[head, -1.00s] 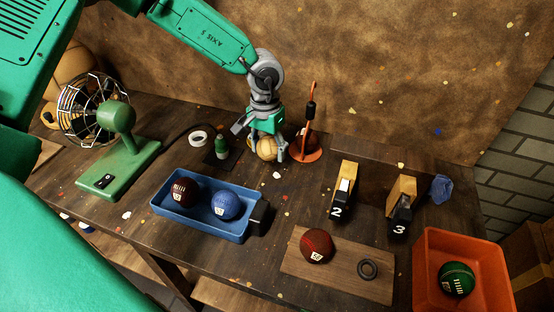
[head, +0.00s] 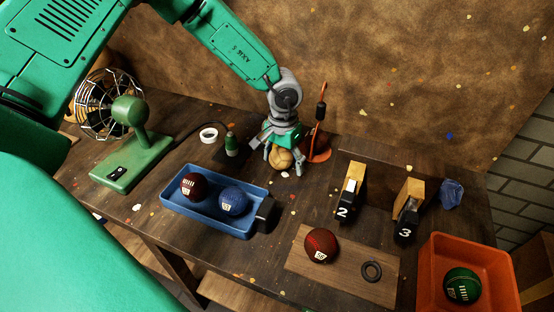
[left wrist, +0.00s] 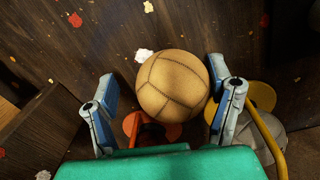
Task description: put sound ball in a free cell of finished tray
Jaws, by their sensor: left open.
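A tan stitched ball (head: 281,158) is on the table under my left gripper (head: 285,157). In the left wrist view, the ball (left wrist: 172,86) sits between the spread fingers of the gripper (left wrist: 162,105), closer to the right finger, with a gap on the left. The gripper is open and points down. A blue tray (head: 175,207) holds a dark red ball (head: 193,186) and a blue ball (head: 233,201) side by side. No dividers show clearly in it, and no label names it. My right gripper is out of view.
An orange stand (head: 319,150) rises just behind the ball. A green bottle (head: 231,145) and white ring (head: 208,135) are left. Wood-and-black blocks 2 (head: 351,190) and 3 (head: 407,208), a board (head: 340,271) with a red ball (head: 321,245), and an orange bin (head: 432,270) are right.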

